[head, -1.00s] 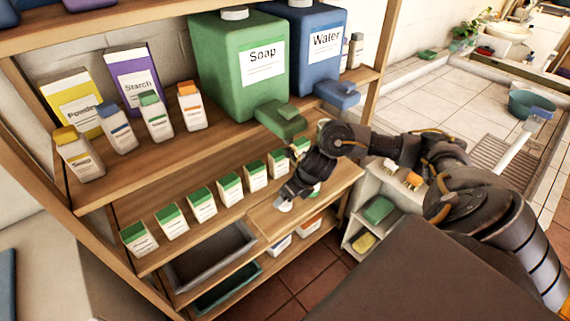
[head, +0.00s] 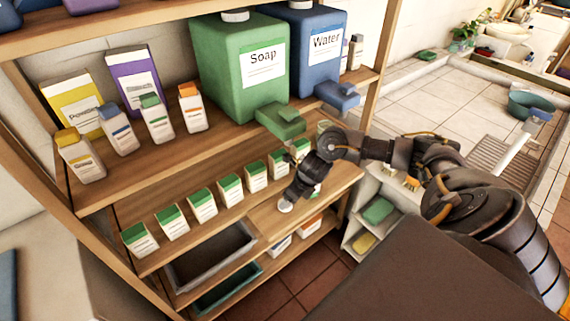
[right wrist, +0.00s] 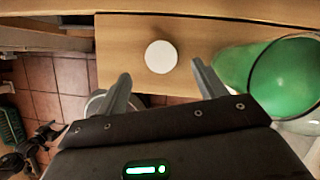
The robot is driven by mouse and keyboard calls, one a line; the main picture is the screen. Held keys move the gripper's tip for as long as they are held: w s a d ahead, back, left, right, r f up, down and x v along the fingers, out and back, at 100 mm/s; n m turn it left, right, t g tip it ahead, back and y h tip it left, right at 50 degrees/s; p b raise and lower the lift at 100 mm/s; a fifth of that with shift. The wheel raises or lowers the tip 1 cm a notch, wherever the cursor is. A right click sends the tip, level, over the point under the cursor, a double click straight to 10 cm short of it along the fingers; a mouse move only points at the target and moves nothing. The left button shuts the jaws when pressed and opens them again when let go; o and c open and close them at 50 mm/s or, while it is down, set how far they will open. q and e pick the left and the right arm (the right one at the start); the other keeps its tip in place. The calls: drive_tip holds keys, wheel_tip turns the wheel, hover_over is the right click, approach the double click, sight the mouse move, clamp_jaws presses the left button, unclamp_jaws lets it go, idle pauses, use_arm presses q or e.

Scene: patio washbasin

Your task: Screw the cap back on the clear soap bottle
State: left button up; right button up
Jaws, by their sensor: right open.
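The round white cap (right wrist: 161,56) lies on a pale wooden board in the right wrist view, just beyond and between my right fingertips. It also shows as a small white disc (head: 285,206) at the end of my right arm in the head view. My right gripper (right wrist: 160,71) is open, with one finger to each side of the cap and nothing held. The clear soap bottle (right wrist: 262,78) is close on the right in the right wrist view, with green inside; it is cut off by the picture edge. My left gripper is not in view.
A row of green-topped cartons (head: 202,205) stands on the shelf to the left. Above are the green Soap container (head: 232,85) and the blue Water container (head: 312,75) with spouts. A grey tray (head: 250,240) sits below the board's left side.

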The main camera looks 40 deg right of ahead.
drive_tip(key=shift+f, duration=0.15)
drive_tip(key=shift+w+f, duration=0.1)
drive_tip(key=shift+f, duration=0.05)
drive_tip(key=shift+p+x, duration=0.85)
drive_tip(key=shift+x, duration=1.55)
drive_tip(key=shift+w+d, duration=0.1)
drive_tip(key=c, duration=1)
